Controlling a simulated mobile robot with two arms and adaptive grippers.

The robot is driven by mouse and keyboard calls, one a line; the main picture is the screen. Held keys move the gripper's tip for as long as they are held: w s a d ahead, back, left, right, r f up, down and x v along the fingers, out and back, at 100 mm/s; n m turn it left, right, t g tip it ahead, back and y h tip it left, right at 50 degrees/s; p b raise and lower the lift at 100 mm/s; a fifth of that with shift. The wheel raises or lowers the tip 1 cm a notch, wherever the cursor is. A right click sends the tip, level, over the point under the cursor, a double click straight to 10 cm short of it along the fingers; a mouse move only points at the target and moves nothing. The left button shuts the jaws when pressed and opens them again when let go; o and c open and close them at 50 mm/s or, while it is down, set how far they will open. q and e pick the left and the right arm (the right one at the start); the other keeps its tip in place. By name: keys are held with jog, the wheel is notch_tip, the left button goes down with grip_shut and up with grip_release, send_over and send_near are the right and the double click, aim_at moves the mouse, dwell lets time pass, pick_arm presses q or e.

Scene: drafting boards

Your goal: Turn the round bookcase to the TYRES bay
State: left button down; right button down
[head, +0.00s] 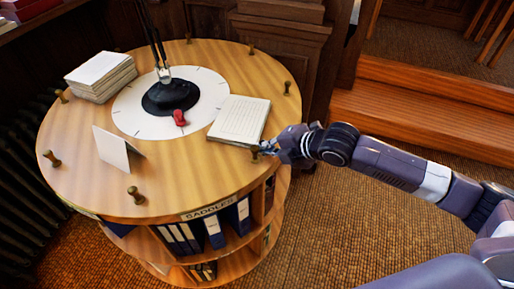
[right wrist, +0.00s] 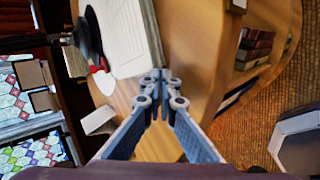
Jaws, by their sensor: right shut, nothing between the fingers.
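The round bookcase (head: 215,75) has a wooden top with several turned pegs standing around its rim. The bay facing me carries a label reading SADDLES (head: 208,209) above blue and white binders. No TYRES label shows. My left gripper is out of view.
A black lamp base (head: 168,97) stands on the dial. An open book or pad (head: 240,118), a paper stack (head: 101,75) and a folded white card (head: 112,152) rest on the top. A radiator is at left; wooden steps (head: 430,110) are at back right.

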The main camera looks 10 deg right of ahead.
aim_at(255, 155)
jog(key=shift+s+a, duration=0.45)
jog(key=shift+a, duration=0.2)
jog(key=shift+s+a, duration=0.4)
jog(key=shift+a, duration=0.2)
jog(key=shift+s+a+r, duration=0.15)
jog(key=shift+s+a, duration=0.05)
jog(key=shift+a, duration=0.1)
jog(key=shift+w+d, duration=0.1)
jog(key=shift+a+p, duration=0.25)
jog(key=shift+p, duration=0.1)
jog(key=shift+m+t, duration=0.3)
jog(key=shift+m, duration=0.1)
jog(key=a, duration=0.1)
jog(key=s+a+p, duration=0.1)
jog(key=a, duration=0.1)
jog(key=s+a, duration=0.1)
jog(key=shift+s+a, duration=0.15)
jog(key=shift+s, duration=0.1)
jog(key=shift+a+h, duration=0.1)
jog(key=shift+h, duration=0.2)
jog(key=shift+s, duration=0.1)
